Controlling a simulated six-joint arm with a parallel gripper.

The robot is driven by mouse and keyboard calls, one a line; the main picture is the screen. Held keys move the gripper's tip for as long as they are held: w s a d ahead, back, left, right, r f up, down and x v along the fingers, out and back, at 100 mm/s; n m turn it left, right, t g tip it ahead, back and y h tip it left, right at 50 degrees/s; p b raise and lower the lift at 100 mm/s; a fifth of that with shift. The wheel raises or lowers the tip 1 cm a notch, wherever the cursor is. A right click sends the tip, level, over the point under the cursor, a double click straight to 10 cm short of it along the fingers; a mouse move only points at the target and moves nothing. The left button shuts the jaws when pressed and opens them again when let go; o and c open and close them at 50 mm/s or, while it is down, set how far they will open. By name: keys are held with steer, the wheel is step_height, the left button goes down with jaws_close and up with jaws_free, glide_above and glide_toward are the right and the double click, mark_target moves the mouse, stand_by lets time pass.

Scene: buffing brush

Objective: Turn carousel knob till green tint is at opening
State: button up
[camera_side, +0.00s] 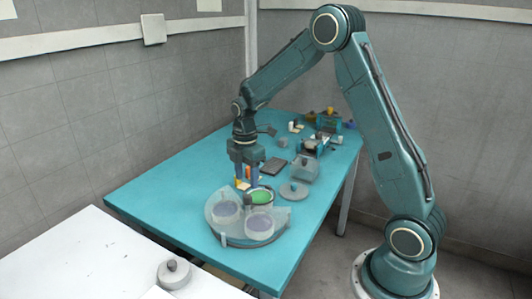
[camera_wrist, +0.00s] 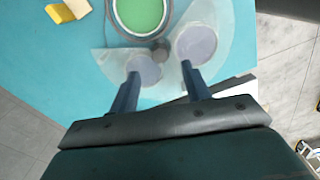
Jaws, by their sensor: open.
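The carousel stands near the table's front left, under a translucent cover (camera_side: 281,214). The green tint (camera_side: 261,197) is in a round pot on the gripper's side of the carousel. In the wrist view the green tint (camera_wrist: 141,12) lies in the cover's open gap, cut by the top edge. Two pale purple tints (camera_side: 226,208) (camera_side: 260,223) show through the cover. The dark grey knob (camera_wrist: 160,49) is at the centre, between the pots. My gripper (camera_side: 243,184) is open and empty above the carousel; in the wrist view its fingertips (camera_wrist: 160,70) straddle a spot just below the knob.
A white table (camera_side: 90,255) with a grey knobbed piece (camera_side: 174,272) is at front left. The blue table's left part is clear.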

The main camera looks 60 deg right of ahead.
mark_target(247, 196)
step_height(247, 196, up, 7)
stand_by(0.4)
steer(key=shift+r, duration=0.1)
steer(key=s+a+r+m+t, duration=0.3)
steer(key=s+a+r+m, duration=0.5)
steer(key=s+r, duration=0.4)
steer(key=s+a+f+m+t, duration=0.1)
steer(key=s+a+m, duration=0.1)
steer(key=s, duration=0.4)
steer(key=s+a+m+t, duration=0.1)
steer(key=s+a+m, duration=0.1)
steer(key=s+m, duration=0.3)
steer(key=shift+s+f+t, duration=0.3)
steer(key=shift+s+f, duration=0.05)
steer(key=shift+s, duration=0.75)
